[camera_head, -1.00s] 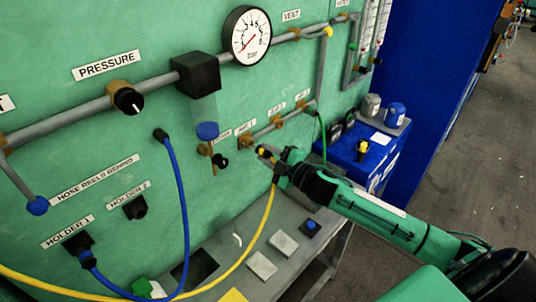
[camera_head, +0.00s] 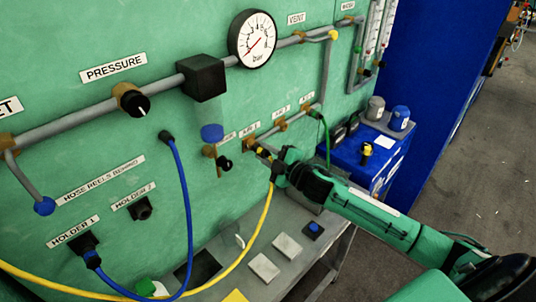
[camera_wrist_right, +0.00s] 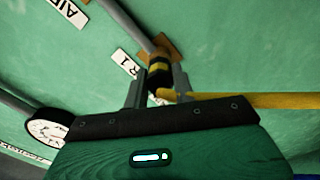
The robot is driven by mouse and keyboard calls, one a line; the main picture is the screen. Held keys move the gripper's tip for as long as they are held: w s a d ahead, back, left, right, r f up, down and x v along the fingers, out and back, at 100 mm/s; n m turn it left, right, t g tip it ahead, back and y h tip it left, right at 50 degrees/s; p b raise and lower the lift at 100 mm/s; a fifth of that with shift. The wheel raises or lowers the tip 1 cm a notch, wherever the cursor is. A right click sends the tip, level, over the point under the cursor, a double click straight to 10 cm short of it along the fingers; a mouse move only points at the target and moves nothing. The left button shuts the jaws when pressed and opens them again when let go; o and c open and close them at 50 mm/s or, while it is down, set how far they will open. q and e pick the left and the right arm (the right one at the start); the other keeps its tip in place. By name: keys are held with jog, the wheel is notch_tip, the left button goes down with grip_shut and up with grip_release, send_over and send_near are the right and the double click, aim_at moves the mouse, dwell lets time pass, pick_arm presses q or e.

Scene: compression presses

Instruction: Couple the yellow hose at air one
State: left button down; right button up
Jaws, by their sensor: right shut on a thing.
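The yellow hose (camera_head: 268,225) runs from the lower left, sags over the shelf and rises to my right gripper (camera_head: 268,160). In the right wrist view, my right gripper (camera_wrist_right: 158,88) is shut on the hose's black and yellow end (camera_wrist_right: 159,68). That end points at the brass air one outlet (camera_wrist_right: 168,46) and appears to meet it; whether it is locked on cannot be told. In the head view the outlet (camera_head: 249,146) sits under a small label on the green panel. My left gripper is not in view.
A blue hose (camera_head: 187,215) hangs from the panel to holder 1 (camera_head: 82,243); holder 2 (camera_head: 140,208) is empty. A black valve knob (camera_head: 225,163) is left of my gripper. A green hose (camera_head: 327,140) hangs at the right. A blue cabinet (camera_head: 350,152) stands beyond.

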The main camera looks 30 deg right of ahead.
jog(key=shift+w+a+r, duration=0.1)
jog(key=shift+w+a, duration=0.05)
jog(key=shift+w, duration=0.3)
jog(key=o, duration=1.1)
jog(key=shift+w+a, duration=0.1)
jog(key=shift+w, duration=0.05)
jog(key=shift+s+d+f, duration=0.25)
jog(key=shift+s, duration=0.3)
jog(key=shift+b+v, duration=2.6)
jog(key=shift+v, duration=3.75)
jog(key=shift+r, duration=0.2)
